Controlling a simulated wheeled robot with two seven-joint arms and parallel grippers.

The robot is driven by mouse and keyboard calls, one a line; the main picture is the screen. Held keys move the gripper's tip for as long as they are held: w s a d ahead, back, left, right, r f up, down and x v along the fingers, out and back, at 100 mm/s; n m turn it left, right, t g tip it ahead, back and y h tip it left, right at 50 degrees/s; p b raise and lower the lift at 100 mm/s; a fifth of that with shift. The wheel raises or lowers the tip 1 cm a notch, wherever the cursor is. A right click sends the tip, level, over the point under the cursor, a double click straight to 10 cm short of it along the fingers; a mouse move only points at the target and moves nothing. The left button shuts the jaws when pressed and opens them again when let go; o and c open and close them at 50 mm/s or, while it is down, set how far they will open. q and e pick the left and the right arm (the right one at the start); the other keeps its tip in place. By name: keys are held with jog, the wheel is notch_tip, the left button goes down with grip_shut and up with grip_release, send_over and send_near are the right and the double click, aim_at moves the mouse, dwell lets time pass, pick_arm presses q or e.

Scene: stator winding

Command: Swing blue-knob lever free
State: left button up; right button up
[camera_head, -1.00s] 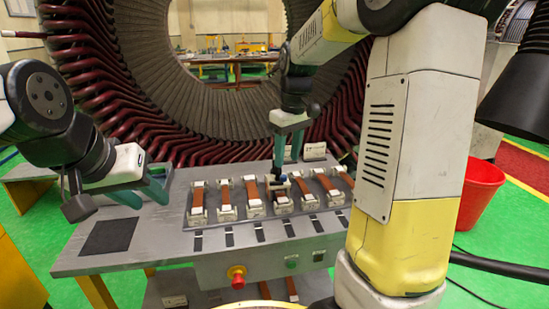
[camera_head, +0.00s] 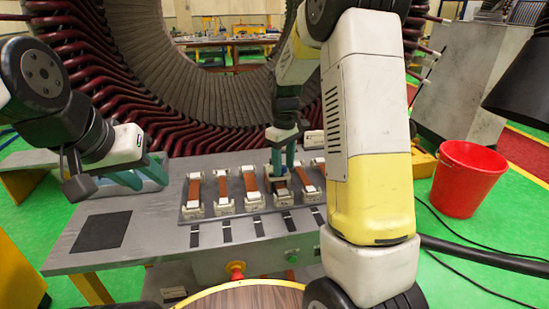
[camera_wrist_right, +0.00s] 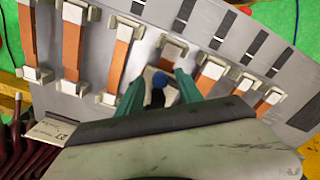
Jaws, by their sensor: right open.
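The blue knob (camera_wrist_right: 159,80) sits on a short dark lever stem (camera_wrist_right: 157,98) at one clamp of a copper bar fixture (camera_wrist_right: 172,51), seen in the right wrist view. My right gripper (camera_head: 281,176) is open and lowered at this fixture, near the middle of the row. Its two green fingers (camera_wrist_right: 160,87) stand either side of the knob, with visible gaps. In the head view the fingers hide the knob. My left gripper (camera_head: 143,178) is held above the left of the table, its green fingers apart and empty.
Other copper bars in white clamps (camera_head: 250,185) stand close on both sides. The grey table (camera_head: 150,212) is clear at left, beside a dark pad (camera_head: 101,231). The large stator (camera_head: 120,80) rises behind. A red bucket (camera_head: 466,180) stands at right.

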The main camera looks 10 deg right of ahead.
grip_shut()
dwell(0.4)
jog(key=m, duration=0.1)
jog(key=s+m, duration=0.1)
jog(key=m, duration=0.2)
jog(key=shift+s+a+m, duration=0.25)
jog(key=shift+a+m, duration=0.05)
jog(key=m, duration=0.1)
jog(key=s+m, duration=0.1)
jog(key=m, duration=0.1)
jog(key=shift+a+m, duration=0.3)
jog(key=shift+a, duration=0.1)
jog(key=shift+s+a+m, duration=0.15)
jog(key=shift+a+m, duration=0.25)
jog(key=shift+m, duration=0.9)
jog(key=shift+s+a+m, duration=0.15)
jog(key=shift+a+m, duration=0.3)
jog(key=shift+m, duration=0.85)
jog(key=shift+s+a+m, duration=0.15)
jog(key=shift+a+m, duration=0.25)
jog(key=shift+m, duration=0.9)
